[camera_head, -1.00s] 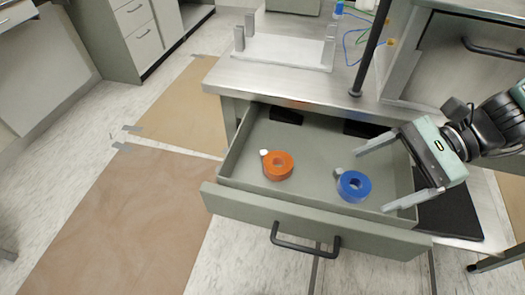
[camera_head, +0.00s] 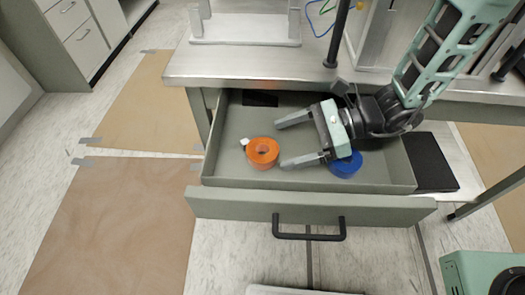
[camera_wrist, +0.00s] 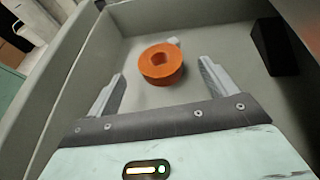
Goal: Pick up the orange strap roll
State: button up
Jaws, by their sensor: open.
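The orange strap roll (camera_head: 263,152) lies flat on the drawer floor toward the left, with a small white end piece at its upper left. In the wrist view the orange roll (camera_wrist: 160,63) sits ahead of and between my two fingers. My gripper (camera_head: 279,143) is open and empty, just right of the roll in the head view, with its fingers pointing left. In the wrist view my gripper (camera_wrist: 160,80) shows both fingers spread wide apart. The fingers do not appear to touch the roll.
The roll lies in an open grey drawer (camera_head: 310,205) with a black handle (camera_head: 308,236). A blue strap roll (camera_head: 346,167) is partly hidden under my gripper. A black block (camera_wrist: 273,46) is at the drawer's side. A metal workbench (camera_head: 260,68) overhangs the drawer's back.

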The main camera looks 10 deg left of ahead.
aim_at(265, 149)
jog(key=shift+x, duration=3)
jog(key=c, duration=1.1)
